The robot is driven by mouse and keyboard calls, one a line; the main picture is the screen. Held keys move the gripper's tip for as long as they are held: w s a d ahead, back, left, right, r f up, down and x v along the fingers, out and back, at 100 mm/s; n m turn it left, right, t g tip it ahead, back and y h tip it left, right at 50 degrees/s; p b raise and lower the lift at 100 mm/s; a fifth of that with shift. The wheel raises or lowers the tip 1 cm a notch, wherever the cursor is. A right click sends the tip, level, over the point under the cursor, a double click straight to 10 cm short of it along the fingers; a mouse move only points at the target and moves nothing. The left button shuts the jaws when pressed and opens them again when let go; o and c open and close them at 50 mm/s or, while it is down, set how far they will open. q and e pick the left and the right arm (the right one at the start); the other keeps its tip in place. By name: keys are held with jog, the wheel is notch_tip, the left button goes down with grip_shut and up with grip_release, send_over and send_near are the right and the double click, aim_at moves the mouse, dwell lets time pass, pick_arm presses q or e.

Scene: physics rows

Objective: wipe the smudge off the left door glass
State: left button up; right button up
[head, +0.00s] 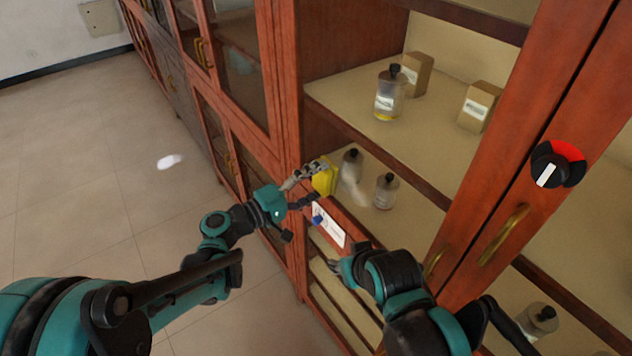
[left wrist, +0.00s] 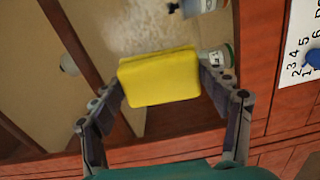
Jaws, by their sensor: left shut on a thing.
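My left gripper (head: 306,187) is shut on a yellow sponge (head: 325,178) in front of the cabinet. In the left wrist view the sponge (left wrist: 160,77) sits between both fingers of the gripper (left wrist: 165,95). A whitish, grainy smudge (head: 350,190) shows just right of the sponge in the head view, on what looks like door glass in front of the lower shelf. In the left wrist view the smudge (left wrist: 145,28) lies just beyond the sponge, which hides part of that area. I cannot tell whether the sponge touches the glass. My right gripper (head: 343,268) is lower, near the cabinet front; its fingers are unclear.
Bottles (head: 385,190) and small boxes (head: 480,105) stand on the cabinet shelves. A white numbered card (head: 328,225) with a blue piece is on the cabinet front. Brass handles (head: 503,235) and a black-red dial (head: 558,165) are at right. Open floor (head: 90,200) lies left.

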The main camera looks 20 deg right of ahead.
pick_arm(q)
jog(key=shift+w+d, duration=0.25)
jog(key=shift+d, duration=0.4)
jog(key=shift+s, duration=0.15)
